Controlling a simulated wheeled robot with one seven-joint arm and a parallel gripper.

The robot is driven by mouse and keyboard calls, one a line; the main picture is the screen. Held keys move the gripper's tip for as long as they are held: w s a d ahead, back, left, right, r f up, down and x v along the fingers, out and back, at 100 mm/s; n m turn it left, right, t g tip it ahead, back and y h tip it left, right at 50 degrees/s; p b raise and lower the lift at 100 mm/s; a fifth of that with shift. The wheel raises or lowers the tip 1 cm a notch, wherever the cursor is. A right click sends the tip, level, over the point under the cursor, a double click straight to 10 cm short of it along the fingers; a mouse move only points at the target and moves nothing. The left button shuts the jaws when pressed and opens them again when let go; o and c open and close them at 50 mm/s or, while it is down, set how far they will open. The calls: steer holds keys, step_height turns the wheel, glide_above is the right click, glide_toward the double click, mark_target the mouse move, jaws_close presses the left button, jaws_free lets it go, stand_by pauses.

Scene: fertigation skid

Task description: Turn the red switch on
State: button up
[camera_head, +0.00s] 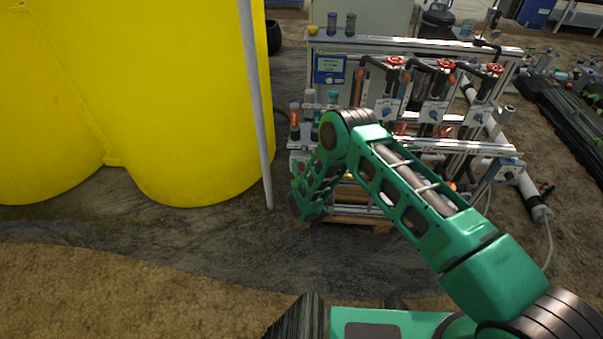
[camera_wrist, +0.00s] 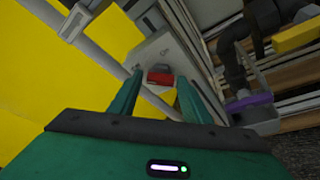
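The red switch (camera_wrist: 160,76) sits on a pale grey box (camera_wrist: 162,52) in the wrist view. It shows as a small red part with a darker edge, and its exact position is too small to tell. My gripper (camera_wrist: 159,82) is open, with its two green fingers apart. In the picture, the switch lies between the fingertips. I cannot tell whether they touch it, but nothing is visibly held. In the head view, my bent green arm covers the lower left part of the skid. The switch and my fingers cannot be made out there.
Large yellow tanks (camera_head: 190,90) fill the left of the head view, with a grey pole (camera_head: 256,100) before them. The skid (camera_head: 420,45) carries red-handled valves (camera_head: 445,64) and a blue controller (camera_head: 329,69). Bare floor (camera_head: 170,240) lies in front. A dark pipe (camera_wrist: 236,65) is right of my fingers.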

steer(key=c, duration=0.7)
steer(key=shift+f, duration=0.1)
steer(key=shift+d+f+m+t+y, duration=0.15)
steer(key=shift+m+t+y, duration=0.15)
steer(key=shift+m+y, duration=0.65)
steer(key=m, duration=0.2)
steer(key=m+t, duration=0.1)
steer(key=m, duration=0.1)
steer(key=shift+d+t+y, duration=0.1)
steer(key=shift+t+y, duration=0.2)
steer(key=shift+y, duration=0.05)
steer(key=shift+s+f+m+t, duration=0.15)
steer(key=shift+m+t, duration=0.45)
steer(key=shift+m, duration=1.2)
steer(key=shift+w+f+m+t, duration=0.15)
steer(key=shift+m+t, duration=0.45)
steer(key=shift+m, duration=1.25)
steer(key=shift+s+f+m+t, duration=0.15)
steer(key=shift+m+t, duration=0.45)
steer(key=shift+m, duration=1.2)
steer(key=shift+h, duration=0.4)
steer(key=shift+m, duration=0.3)
